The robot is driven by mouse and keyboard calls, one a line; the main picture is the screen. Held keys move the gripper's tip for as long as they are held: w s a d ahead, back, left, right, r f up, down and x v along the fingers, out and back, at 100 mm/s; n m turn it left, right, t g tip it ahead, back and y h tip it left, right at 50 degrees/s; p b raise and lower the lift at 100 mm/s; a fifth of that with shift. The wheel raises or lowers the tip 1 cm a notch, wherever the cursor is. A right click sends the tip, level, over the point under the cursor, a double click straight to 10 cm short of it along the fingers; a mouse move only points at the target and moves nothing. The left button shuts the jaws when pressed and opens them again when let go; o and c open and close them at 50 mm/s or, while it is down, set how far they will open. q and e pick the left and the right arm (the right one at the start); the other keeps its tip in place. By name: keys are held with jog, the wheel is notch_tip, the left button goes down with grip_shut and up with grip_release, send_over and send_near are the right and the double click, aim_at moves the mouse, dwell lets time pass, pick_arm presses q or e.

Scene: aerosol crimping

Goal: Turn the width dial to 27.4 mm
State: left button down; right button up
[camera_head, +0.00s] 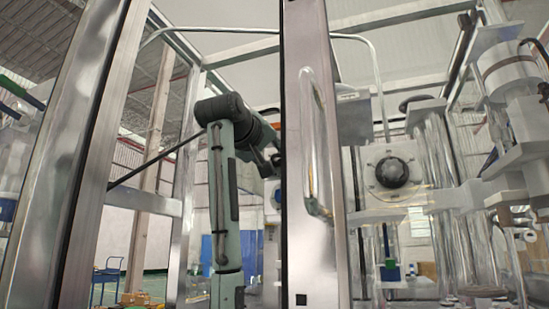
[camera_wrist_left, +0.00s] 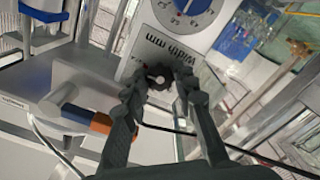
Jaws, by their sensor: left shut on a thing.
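In the left wrist view, a white panel carries upside-down lettering that reads "Width mm". A round blue-and-white scale dial (camera_wrist_left: 180,12) with numbers sits on it, partly cut off by the top edge. The scale reading is too blurred to tell. A small dark knob (camera_wrist_left: 158,84) with a light centre is by the lettering. My left gripper (camera_wrist_left: 160,78) has its two fingers on either side of this knob and is shut on it. In the head view my left arm reaches behind a metal door post, which hides the fingertips. My right gripper is not in view.
The metal door post (camera_head: 306,220) with its handle (camera_head: 318,150) stands in the middle of the head view. A black round knob (camera_head: 391,172) is on a plate to its right. An orange-and-blue part (camera_wrist_left: 86,117) and a dark cable lie near the fingers.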

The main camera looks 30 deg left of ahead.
pick_arm(q)
jog(key=shift+f+m, duration=0.1)
jog(key=shift+m, duration=0.4)
jog(key=c, duration=1.2)
grip_release()
jog(key=v, duration=1.2)
